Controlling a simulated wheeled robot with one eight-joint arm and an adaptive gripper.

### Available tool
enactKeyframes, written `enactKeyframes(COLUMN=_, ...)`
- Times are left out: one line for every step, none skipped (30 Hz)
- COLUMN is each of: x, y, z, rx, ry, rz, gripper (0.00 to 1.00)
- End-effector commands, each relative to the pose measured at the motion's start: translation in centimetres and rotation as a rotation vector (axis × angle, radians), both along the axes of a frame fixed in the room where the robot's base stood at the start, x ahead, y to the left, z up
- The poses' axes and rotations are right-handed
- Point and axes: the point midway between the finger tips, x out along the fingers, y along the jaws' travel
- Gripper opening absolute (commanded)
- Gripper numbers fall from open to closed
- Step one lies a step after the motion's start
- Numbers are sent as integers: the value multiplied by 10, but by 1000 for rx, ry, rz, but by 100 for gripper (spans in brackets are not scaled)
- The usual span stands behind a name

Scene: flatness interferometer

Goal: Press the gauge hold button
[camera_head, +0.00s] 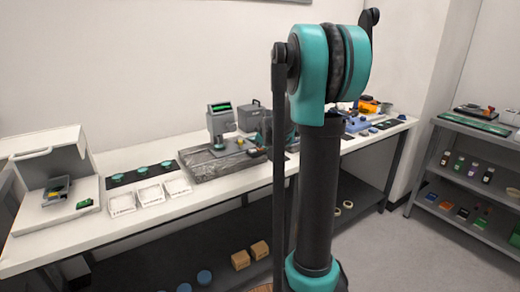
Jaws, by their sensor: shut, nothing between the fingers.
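A grey gauge with a green-lit display (220,108) stands upright on a dark stone plate (205,170) on the white bench. The hold button is too small to make out at this distance. My own teal and black arm stands tall in front of the bench, right of the gauge, and covers part of the bench behind it. My gripper cannot be made out; the arm may be hiding it. A dark teal shape right of the gauge, partly behind the arm, is too unclear to name.
The white bench (130,222) runs along the wall. It holds a grey open-fronted booth (48,160), white trays (150,194), teal discs on a dark mat (117,180) and a grey case (251,116). A shelf unit (470,185) stands right. Floor is clear between.

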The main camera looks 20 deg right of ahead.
Motion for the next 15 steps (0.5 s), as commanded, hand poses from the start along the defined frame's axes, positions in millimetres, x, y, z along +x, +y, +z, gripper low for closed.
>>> enactKeyframes(x=0, y=0, z=1, rx=0, ry=0, rz=0, gripper=0)
enactKeyframes(x=0, y=0, z=1, rx=0, ry=0, rz=0, gripper=0)
enactKeyframes(x=0, y=0, z=3, rx=0, ry=0, rz=0, gripper=0)
enactKeyframes(x=0, y=0, z=4, rx=0, ry=0, rz=0, gripper=0)
enactKeyframes(x=0, y=0, z=5, rx=0, ry=0, rz=0, gripper=0)
enactKeyframes(x=0, y=0, z=7, rx=0, ry=0, rz=0, gripper=0)
enactKeyframes(x=0, y=0, z=8, rx=0, ry=0, rz=0, gripper=0)
enactKeyframes(x=0, y=0, z=10, rx=0, ry=0, rz=0, gripper=0)
enactKeyframes(x=0, y=0, z=12, rx=0, ry=0, rz=0, gripper=0)
enactKeyframes(x=0, y=0, z=14, rx=0, ry=0, rz=0, gripper=0)
enactKeyframes(x=0, y=0, z=15, rx=0, ry=0, rz=0, gripper=0)
enactKeyframes(x=0, y=0, z=16, rx=0, ry=0, rz=0, gripper=0)
enactKeyframes(x=0, y=0, z=17, rx=0, ry=0, rz=0, gripper=0)
enactKeyframes(x=0, y=0, z=17, rx=0, ry=0, rz=0, gripper=0)
enactKeyframes(x=0, y=0, z=18, rx=0, ry=0, rz=0, gripper=0)
